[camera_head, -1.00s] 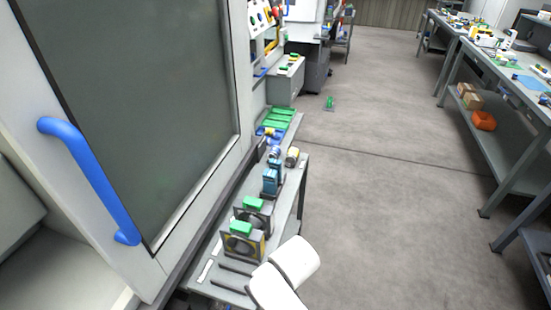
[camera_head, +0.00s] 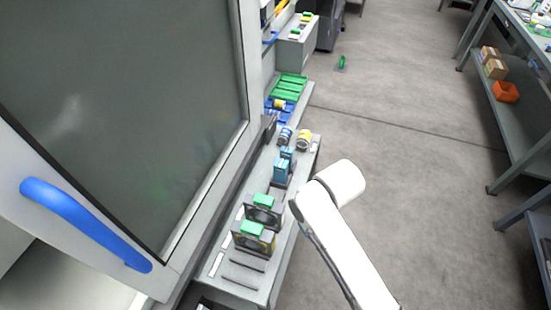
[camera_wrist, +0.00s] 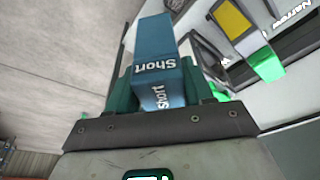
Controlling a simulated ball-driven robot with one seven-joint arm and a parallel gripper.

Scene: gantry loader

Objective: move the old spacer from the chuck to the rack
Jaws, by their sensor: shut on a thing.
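In the wrist view, my gripper (camera_wrist: 160,90) is shut on a blue block (camera_wrist: 165,65) marked "Short" on two faces. Its dark green fingers sit on either side of the block. I cannot tell from its marking whether this is the old spacer. Past the block, to the right, stand dark holders with a yellow piece (camera_wrist: 231,19) and a green block (camera_wrist: 267,64); "Narrow" is written near them. I cannot pick out a chuck or a rack for certain.
A narrow grey bench (camera_head: 245,290) carries dark holders with green tops (camera_head: 252,229), blue blocks (camera_head: 281,172), a yellow-banded cylinder (camera_head: 304,140) and a green tray (camera_head: 289,87). A machine door with a blue handle (camera_head: 85,222) stands left. Open floor (camera_head: 410,190) lies right of the bench.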

